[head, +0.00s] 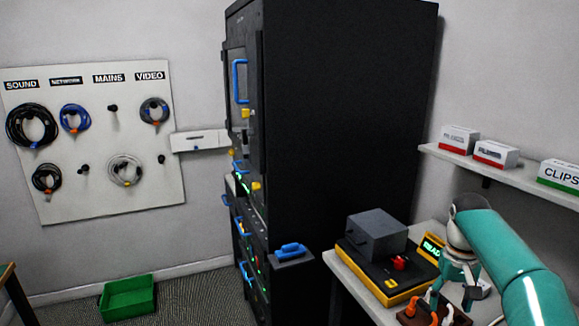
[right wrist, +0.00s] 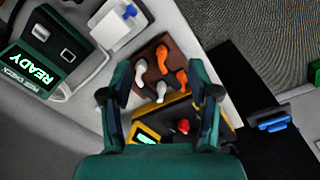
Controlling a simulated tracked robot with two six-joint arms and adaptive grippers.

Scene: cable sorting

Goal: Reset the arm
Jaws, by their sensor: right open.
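My right arm reaches in from the right in the head view. Its teal gripper (head: 458,288) points down over the bench (head: 345,268). In the right wrist view the gripper (right wrist: 160,95) has its fingers wide apart with nothing held between them. Beyond the fingertips is a brown block (right wrist: 147,52) with orange and white plugs. It also shows at the lower edge of the head view (head: 410,319). A black-and-yellow device (head: 385,285) with a red knob lies beside it. My left gripper is out of view.
A grey box (head: 377,236) sits on the device. A shelf (head: 500,178) with labelled boxes is above. A black rack cabinet (head: 345,110) stands left of the bench. A cable board (head: 95,185) and green bin (head: 129,297) are farther left.

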